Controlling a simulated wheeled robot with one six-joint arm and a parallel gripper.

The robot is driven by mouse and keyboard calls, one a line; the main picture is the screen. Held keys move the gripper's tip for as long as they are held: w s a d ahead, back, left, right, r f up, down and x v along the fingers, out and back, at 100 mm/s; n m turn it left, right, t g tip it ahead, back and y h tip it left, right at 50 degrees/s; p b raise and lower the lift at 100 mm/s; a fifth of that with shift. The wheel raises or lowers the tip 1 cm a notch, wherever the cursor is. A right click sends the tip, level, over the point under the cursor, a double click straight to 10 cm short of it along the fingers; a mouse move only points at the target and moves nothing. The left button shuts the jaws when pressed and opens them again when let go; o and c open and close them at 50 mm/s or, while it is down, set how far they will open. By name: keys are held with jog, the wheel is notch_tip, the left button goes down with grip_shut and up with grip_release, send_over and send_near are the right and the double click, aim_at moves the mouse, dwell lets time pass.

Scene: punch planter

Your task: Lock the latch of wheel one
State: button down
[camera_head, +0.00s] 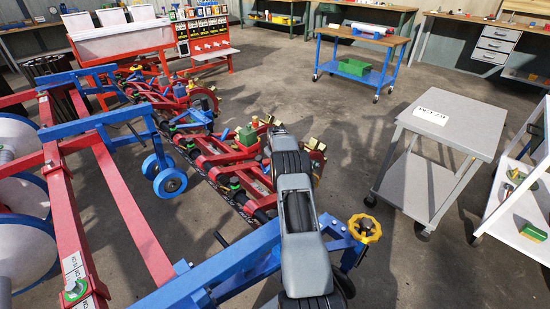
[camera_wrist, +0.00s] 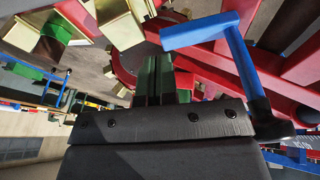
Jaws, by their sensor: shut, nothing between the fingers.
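In the wrist view my gripper (camera_wrist: 164,62) points away from the camera, its dark fingers together and empty. A blue bent bar (camera_wrist: 237,55) with a black foot is just right of the fingers, with its upper arm reaching across above them; I cannot tell whether they touch, or whether this bar is the latch. Red frame parts and brass-coloured blocks (camera_wrist: 118,20) lie beyond. In the head view my arm hides part of the red-and-blue planter (camera_head: 225,155), and my fingers cannot be made out. A blue wheel (camera_head: 165,178) stands under the planter frame. No mark for wheel one is readable.
A yellow handwheel (camera_head: 365,228) sits on the blue beam right of my arm. A grey cart (camera_head: 445,125) stands on the right, and a blue wheeled table (camera_head: 360,60) farther back. Open concrete floor lies between them and the planter.

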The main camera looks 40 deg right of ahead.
notch_tip(320, 180, up, 11)
jog(key=s+d+p, duration=0.1)
jog(key=s+p, duration=0.1)
jog(key=s, duration=0.1)
jog(key=shift+d+p, duration=0.3)
jog(key=shift+p, duration=0.05)
jog(key=shift+w, duration=0.1)
jog(key=a+r+n+t+b, duration=0.15)
jog(key=a+r+b, duration=0.35)
jog(key=a, duration=0.6)
jog(key=s+a+f+n+t, duration=0.2)
jog(key=s+a+f+n, duration=0.1)
jog(key=s+a, duration=0.4)
jog(key=shift+s+a+f+y+b, duration=0.15)
jog(key=shift+s+f+y+b, duration=0.15)
jog(key=shift+s+f, duration=0.45)
